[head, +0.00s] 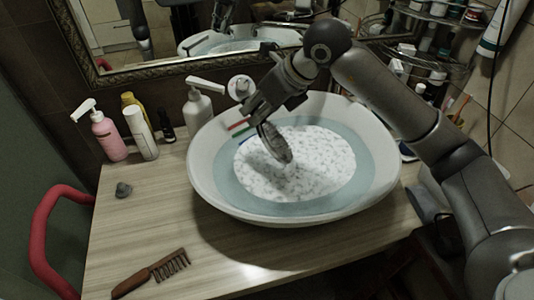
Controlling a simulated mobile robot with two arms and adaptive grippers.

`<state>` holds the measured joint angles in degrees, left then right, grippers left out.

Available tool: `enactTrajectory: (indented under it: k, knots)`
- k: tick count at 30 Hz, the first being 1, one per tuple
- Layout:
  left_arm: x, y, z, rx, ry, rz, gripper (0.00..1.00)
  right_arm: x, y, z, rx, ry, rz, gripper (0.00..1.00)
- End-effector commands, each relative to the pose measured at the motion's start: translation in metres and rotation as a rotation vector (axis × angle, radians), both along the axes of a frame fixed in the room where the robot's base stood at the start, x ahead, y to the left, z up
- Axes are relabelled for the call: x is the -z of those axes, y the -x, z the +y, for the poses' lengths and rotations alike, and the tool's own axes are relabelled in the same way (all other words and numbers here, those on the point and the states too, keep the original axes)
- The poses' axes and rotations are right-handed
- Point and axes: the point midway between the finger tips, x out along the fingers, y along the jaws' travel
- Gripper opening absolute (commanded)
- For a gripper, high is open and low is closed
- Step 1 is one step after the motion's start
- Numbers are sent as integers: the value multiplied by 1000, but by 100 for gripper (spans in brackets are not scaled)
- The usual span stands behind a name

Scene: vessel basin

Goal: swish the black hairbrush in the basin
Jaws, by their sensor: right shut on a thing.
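The white vessel basin (208,178) stands on the wooden counter and holds water with white foam on it. My right gripper (262,118) reaches over the back left of the basin, pointing down. It is shut on the black hairbrush (274,143), whose oval head hangs down and to the right over the foam. I cannot tell whether the brush head's lower end touches the foam. The brush handle is mostly hidden by the fingers. My left gripper is not in view.
A pink pump bottle (108,136), a white bottle (141,134) and a grey-white pump bottle (197,110) stand behind and left. A brown comb (152,274) lies at the front left of the counter (130,225). A red rail (42,240) borders the left. A mirror (165,40) hangs behind.

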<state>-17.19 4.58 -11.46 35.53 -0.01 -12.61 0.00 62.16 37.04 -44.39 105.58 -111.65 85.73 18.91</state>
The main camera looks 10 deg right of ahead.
Motion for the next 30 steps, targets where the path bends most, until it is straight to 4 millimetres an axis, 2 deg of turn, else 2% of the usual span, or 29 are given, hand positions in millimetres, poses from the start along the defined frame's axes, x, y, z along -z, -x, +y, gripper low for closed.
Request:
enactTrajectory:
  k: [1, 13, 30]
  knots:
    - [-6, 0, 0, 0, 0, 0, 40, -8, 0, 0, 0, -1, -1, 0]
    - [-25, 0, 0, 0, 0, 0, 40, -42, 0, 0, 0, 0, 0, 0]
    - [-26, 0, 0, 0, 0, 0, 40, -45, 0, 0, 0, 0, 0, 0]
